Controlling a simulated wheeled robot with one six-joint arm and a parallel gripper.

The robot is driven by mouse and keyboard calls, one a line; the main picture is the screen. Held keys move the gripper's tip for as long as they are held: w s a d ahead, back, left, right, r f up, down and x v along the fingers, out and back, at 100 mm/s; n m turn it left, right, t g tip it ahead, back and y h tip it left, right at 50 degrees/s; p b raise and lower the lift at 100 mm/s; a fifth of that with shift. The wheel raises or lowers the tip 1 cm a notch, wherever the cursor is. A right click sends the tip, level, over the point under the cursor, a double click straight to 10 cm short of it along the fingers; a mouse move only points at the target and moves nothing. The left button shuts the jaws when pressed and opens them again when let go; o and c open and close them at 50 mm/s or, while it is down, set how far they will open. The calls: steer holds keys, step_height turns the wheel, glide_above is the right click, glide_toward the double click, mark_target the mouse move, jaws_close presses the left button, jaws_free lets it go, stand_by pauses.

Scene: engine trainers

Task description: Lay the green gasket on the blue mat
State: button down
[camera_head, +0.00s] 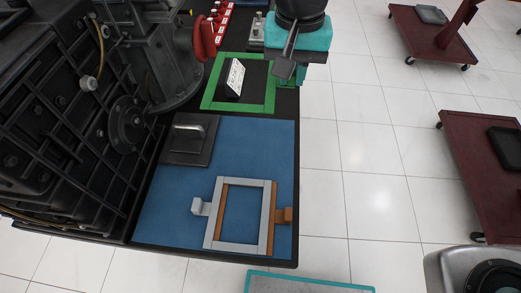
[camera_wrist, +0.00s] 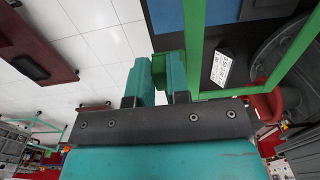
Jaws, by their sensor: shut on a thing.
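The green gasket (camera_head: 237,108) is a flat square frame with an open middle. In the head view it shows over the dark bench top just beyond the blue mat (camera_head: 155,205). My gripper (camera_head: 286,76) is at the gasket's right side. In the wrist view my gripper (camera_wrist: 160,78) has its teal fingers shut on a green tab of the gasket (camera_wrist: 194,45). The blue mat also shows at the top of the wrist view (camera_wrist: 224,10). The gasket's height above the bench is hard to tell.
A grey and orange frame (camera_head: 231,246) with side tabs lies on the mat's near right. A dark handled plate (camera_head: 185,150) covers its far left corner. A white label plate (camera_head: 235,78) shows through the gasket's opening. A large dark engine (camera_head: 60,110) stands left.

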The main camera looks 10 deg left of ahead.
mark_target(283, 146)
step_height(283, 146, down, 20)
steer(key=shift+d+r+p, duration=0.1)
steer(key=shift+r+p, duration=0.1)
steer(key=shift+p, duration=0.1)
steer(key=shift+f, duration=0.2)
steer(key=c, duration=1.1)
jaws_free()
steer(key=shift+r, duration=0.1)
step_height(283, 146, up, 12)
steer(key=shift+r+b, duration=0.15)
steer(key=shift+b, duration=0.25)
